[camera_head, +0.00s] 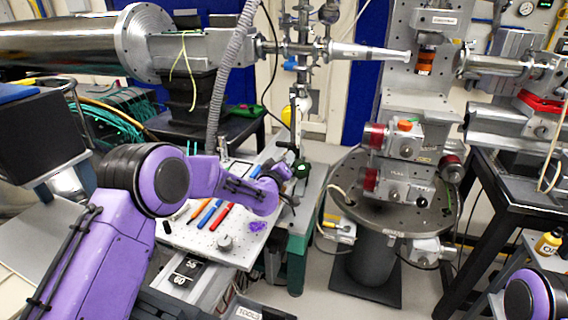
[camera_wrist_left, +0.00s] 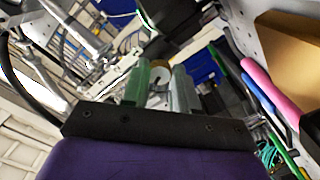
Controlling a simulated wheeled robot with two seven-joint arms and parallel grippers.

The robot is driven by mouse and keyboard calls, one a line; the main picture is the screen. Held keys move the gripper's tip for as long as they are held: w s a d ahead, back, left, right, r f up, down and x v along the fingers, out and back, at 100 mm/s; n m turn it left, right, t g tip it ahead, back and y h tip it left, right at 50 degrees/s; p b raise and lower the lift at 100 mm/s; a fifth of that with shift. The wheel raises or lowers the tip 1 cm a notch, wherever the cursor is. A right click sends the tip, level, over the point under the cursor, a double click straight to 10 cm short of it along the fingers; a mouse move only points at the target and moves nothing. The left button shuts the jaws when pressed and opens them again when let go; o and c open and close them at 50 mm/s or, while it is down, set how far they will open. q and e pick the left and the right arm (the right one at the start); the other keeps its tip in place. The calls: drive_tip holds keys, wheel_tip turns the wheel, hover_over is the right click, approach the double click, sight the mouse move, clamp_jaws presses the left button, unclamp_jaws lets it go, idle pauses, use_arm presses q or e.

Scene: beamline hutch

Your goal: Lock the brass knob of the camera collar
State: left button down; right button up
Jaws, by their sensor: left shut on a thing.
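My left arm reaches across the perforated bench plate. Its gripper (camera_head: 287,173) is beside an upright post at the plate's far right edge. In the left wrist view, the two green-grey fingers (camera_wrist_left: 161,88) stand close together around a small, pale, rounded part (camera_wrist_left: 158,98), which appears to be the knob. The camera collar cannot be made out clearly in either view. My right gripper is out of view; only a purple part of that arm shows at the lower right.
Colored pens or tools, including a red one (camera_head: 220,216), lie on the bench plate (camera_head: 190,237) with a small grey knob-like part (camera_head: 225,242). A round stage (camera_head: 405,205) carrying instruments stands to the right. A corrugated hose (camera_head: 228,80) hangs behind my left wrist.

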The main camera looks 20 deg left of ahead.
use_arm(q)
drive_tip(key=shift+a+m+b, duration=0.1)
drive_tip(key=shift+m+b, duration=0.4)
drive_tip(key=shift+m, duration=1.8)
drive_tip(key=c, duration=1.2)
unclamp_jaws()
drive_tip(key=shift+o, duration=0.3)
drive_tip(key=shift+s, duration=0.1)
drive_tip(key=s+b, duration=0.1)
drive_tip(key=s, duration=0.9)
drive_tip(key=shift+s+a+b, duration=0.2)
drive_tip(key=shift+b, duration=0.15)
